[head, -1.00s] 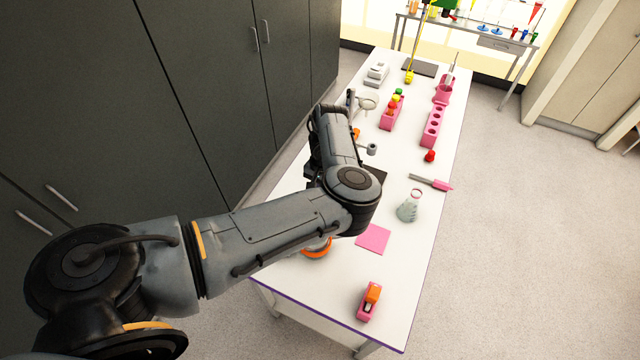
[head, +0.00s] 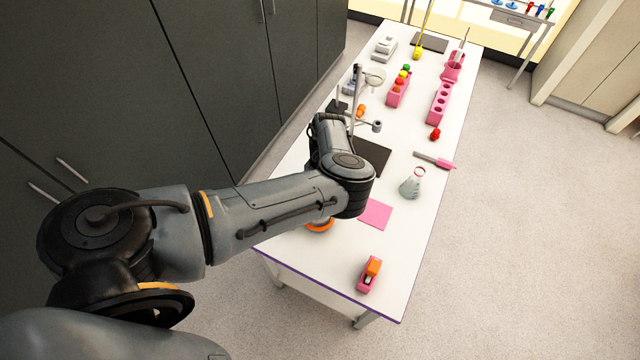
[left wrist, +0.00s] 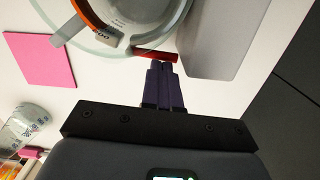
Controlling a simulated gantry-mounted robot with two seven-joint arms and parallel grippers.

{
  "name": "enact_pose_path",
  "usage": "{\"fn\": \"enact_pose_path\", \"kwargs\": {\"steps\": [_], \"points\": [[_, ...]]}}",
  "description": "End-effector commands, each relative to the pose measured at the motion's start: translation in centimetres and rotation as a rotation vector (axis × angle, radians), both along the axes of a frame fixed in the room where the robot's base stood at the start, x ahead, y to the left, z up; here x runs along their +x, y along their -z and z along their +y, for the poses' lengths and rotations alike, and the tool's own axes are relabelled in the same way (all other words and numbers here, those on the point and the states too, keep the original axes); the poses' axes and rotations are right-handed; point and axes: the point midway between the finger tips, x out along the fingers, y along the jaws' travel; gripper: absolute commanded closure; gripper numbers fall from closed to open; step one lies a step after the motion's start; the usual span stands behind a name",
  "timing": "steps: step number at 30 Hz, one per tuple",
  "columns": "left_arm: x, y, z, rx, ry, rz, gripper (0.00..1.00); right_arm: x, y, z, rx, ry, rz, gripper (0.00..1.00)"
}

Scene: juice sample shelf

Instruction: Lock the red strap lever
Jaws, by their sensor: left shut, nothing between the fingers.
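The red strap lever (left wrist: 155,55) is a short red bar sticking out from the side of a round clear container with an orange band (left wrist: 88,14) in the left wrist view. My left gripper (left wrist: 160,64) has its purple fingers shut and empty, with the tips right at the lever. I cannot tell whether they touch it. In the head view only the orange base ring (head: 320,225) of the container shows beneath my left arm. The lever and the left gripper are hidden there. My right gripper is in neither view.
A grey box-like surface (left wrist: 222,38) stands right of the lever. A pink sheet (head: 375,214) lies beside the container, with a flask (head: 412,183) beyond it. An orange and pink tape dispenser (head: 369,274) stands near the front edge. A dark plate (head: 370,156) lies behind my arm.

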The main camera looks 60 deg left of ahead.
Motion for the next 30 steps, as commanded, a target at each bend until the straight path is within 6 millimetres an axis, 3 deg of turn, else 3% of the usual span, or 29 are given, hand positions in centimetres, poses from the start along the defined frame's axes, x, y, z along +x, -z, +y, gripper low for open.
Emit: {"fn": "enact_pose_path", "kwargs": {"steps": [20,30], "points": [[-0.7,0.8,-0.5,-0.005,-0.112,0.005,1.0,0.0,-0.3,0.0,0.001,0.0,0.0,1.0],[0.1,1.0,-0.3,-0.003,-0.11,0.002,1.0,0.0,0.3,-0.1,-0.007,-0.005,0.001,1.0]]}}
